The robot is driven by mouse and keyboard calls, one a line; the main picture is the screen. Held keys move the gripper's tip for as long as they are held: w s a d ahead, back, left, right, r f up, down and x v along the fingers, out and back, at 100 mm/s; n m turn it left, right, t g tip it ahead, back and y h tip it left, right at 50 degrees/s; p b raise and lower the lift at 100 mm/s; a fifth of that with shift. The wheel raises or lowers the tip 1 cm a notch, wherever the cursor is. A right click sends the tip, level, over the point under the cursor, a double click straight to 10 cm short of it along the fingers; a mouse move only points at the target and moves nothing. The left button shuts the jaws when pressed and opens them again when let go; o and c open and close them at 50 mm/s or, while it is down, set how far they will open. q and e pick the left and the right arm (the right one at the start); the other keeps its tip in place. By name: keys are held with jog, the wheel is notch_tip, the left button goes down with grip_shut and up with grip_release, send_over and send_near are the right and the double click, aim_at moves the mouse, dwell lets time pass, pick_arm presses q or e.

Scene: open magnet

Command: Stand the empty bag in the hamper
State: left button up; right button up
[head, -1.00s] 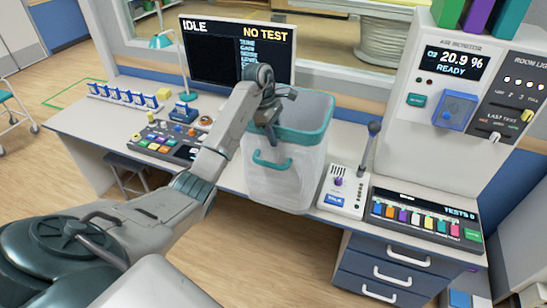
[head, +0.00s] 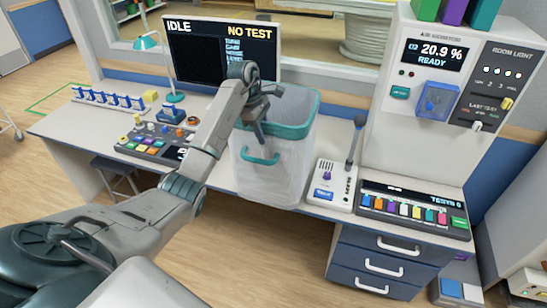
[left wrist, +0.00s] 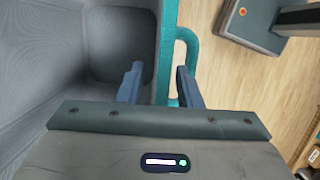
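A whitish bin-like container (head: 265,178) with a teal rim and teal handle shows in the middle of the head view, by the desk's front edge. It looks like the hamper; I cannot tell what its base rests on. In the left wrist view, my left gripper's (left wrist: 160,85) fingers are apart, one on each side of the teal rim (left wrist: 168,45). The grey inside (left wrist: 60,60) shows at left, with no contents visible. No separate bag can be made out. My right gripper is not in view.
The desk (head: 80,128) holds a control panel (head: 155,140) left of the container and a lever box (head: 335,180) close on its right. A monitor (head: 222,52) stands behind. A tall white cabinet (head: 420,130) stands at right. Bare floor (head: 240,240) lies in front.

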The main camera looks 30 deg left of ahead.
pick_arm(q)
grip_shut()
dwell(1.4)
